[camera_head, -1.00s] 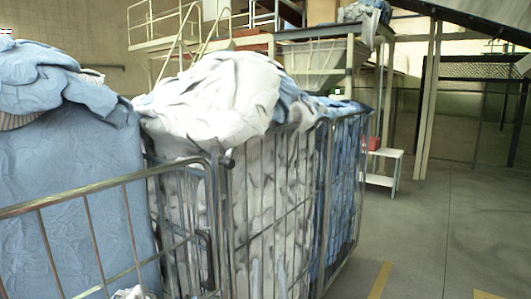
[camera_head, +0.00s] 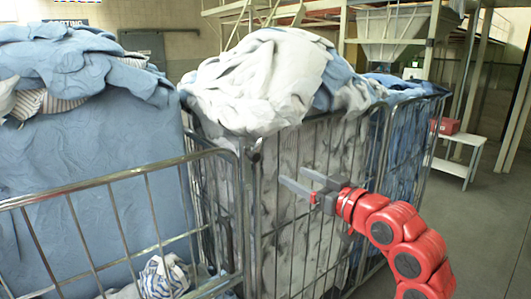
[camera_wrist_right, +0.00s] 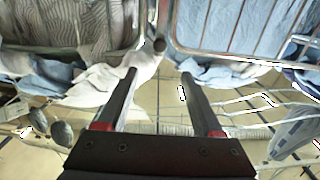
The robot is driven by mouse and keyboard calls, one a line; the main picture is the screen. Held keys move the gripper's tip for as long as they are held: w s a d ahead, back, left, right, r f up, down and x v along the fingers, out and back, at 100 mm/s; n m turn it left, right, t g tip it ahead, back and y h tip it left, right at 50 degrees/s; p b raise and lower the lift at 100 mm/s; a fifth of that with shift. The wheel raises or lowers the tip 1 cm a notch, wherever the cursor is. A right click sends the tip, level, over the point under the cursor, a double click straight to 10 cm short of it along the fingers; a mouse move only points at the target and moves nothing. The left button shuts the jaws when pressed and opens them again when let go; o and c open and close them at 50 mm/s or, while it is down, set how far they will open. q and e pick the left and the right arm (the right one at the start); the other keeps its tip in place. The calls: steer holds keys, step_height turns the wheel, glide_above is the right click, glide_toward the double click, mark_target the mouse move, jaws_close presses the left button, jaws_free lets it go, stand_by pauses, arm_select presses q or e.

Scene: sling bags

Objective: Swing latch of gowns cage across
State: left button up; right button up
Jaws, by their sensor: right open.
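Several wire cages of laundry stand in a row. The near left one (camera_head: 60,183) has metal rails and holds blue cloth. The middle one (camera_head: 300,235) is heaped with white and pale blue cloth. I cannot tell which holds the gowns. A small dark knob (camera_head: 255,158), perhaps the latch, sits high on the posts between these two. In the right wrist view a dark round knob (camera_wrist_right: 159,45) shows between two metal frames, beyond the fingertips. My right gripper (camera_head: 291,176) is open and empty, in front of the middle cage's bars, right of the knob. My left gripper is out of view.
A third cage with blue cloth (camera_head: 403,145) stands farther right. Open floor (camera_head: 480,235) lies at the right. Metal platforms stand behind.

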mark_target(257, 156)
steer(key=p+x, duration=0.5)
steer(key=x, duration=1)
steer(key=shift+w+a, duration=0.15)
steer(key=shift+a, duration=0.05)
steer(key=shift+w+a, duration=0.25)
steer(key=shift+w, duration=0.15)
jaws_close()
stand_by(0.3)
